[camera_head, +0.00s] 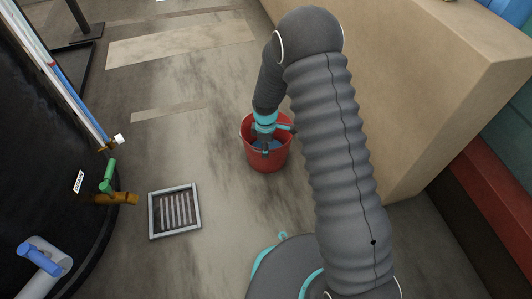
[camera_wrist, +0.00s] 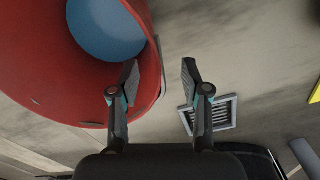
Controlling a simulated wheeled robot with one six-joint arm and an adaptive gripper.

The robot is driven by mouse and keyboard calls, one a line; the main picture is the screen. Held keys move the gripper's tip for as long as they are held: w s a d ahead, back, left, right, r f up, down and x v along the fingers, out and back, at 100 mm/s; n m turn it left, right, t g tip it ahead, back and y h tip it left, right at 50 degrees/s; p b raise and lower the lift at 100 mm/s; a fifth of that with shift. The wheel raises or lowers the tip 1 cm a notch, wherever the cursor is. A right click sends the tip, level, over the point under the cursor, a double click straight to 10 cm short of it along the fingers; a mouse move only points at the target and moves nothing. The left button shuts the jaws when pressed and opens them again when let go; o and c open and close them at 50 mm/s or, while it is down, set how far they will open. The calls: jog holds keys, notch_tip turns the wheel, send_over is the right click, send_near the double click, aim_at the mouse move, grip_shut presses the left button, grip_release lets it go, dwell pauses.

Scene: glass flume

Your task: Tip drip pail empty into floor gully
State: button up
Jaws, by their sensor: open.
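The red drip pail (camera_head: 268,160) stands upright on the floor with blue water (camera_head: 274,144) in it. My gripper (camera_head: 266,148) is over the pail's mouth in the head view, its fingertips partly hard to make out. In the wrist view my gripper (camera_wrist: 159,72) is open and empty. The pail (camera_wrist: 45,60) fills the upper left there, with its blue water (camera_wrist: 108,28) visible. The left finger overlaps the pail's mouth, the right finger is outside, and the pail's rim lies between them. The floor gully (camera_head: 175,211), a square metal grate, is left of the pail; it also shows in the wrist view (camera_wrist: 222,112).
A dark tank (camera_head: 40,150) with a brass outlet (camera_head: 115,198) and a green valve handle (camera_head: 108,176) stands at the left. A beige block wall (camera_head: 410,90) is close on the right. The floor between pail and gully is clear.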

jog(key=shift+f, duration=0.75)
grip_shut()
